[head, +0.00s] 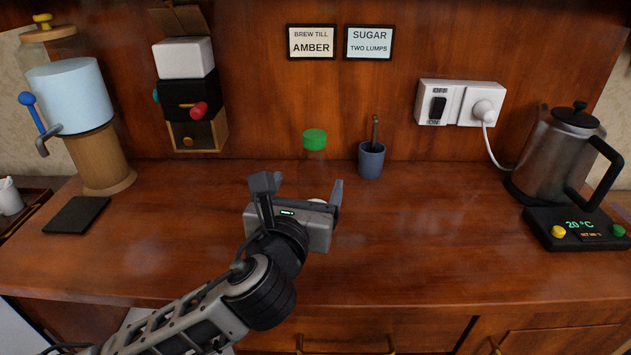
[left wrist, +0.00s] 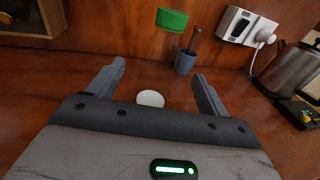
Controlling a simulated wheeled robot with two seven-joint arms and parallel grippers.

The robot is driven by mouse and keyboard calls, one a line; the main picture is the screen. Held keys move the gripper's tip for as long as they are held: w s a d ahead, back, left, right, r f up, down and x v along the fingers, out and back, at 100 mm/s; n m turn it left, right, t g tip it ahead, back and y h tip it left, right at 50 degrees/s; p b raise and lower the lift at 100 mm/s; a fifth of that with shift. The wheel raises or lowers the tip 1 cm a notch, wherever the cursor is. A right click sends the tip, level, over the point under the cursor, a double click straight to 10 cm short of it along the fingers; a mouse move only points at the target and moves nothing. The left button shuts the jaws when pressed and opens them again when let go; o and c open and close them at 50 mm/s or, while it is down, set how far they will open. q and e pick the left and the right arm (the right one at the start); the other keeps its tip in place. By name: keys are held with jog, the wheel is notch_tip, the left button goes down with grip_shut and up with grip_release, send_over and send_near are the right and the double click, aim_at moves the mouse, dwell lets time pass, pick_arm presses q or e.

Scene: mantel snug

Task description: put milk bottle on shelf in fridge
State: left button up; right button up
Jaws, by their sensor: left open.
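The milk bottle (head: 314,140) stands upright on the wooden counter near the back wall. It has a green cap and a clear body that is hard to see, with a white patch low down. In the left wrist view its green cap (left wrist: 172,19) is ahead at the top, and the white patch (left wrist: 150,98) shows between the fingers. My left gripper (head: 300,184) is open in front of the bottle, with one finger on each side in the picture. I cannot tell whether it touches the bottle. My right gripper is out of view. I cannot make out the fridge or its shelf.
A blue-grey cup (head: 371,161) with a stick in it stands close right of the bottle. A kettle (head: 562,150) stands on a black base at the right. A dispenser (head: 72,100) and a dark mat (head: 76,215) are at the left. The front counter is clear.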

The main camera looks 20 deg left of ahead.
aim_at(317, 164)
pick_arm(q)
jog(key=w, duration=0.8)
jog(key=shift+a+f, duration=0.25)
jog(key=shift+f, duration=0.1)
jog(key=shift+r, duration=0.1)
jog(key=c, duration=1.4)
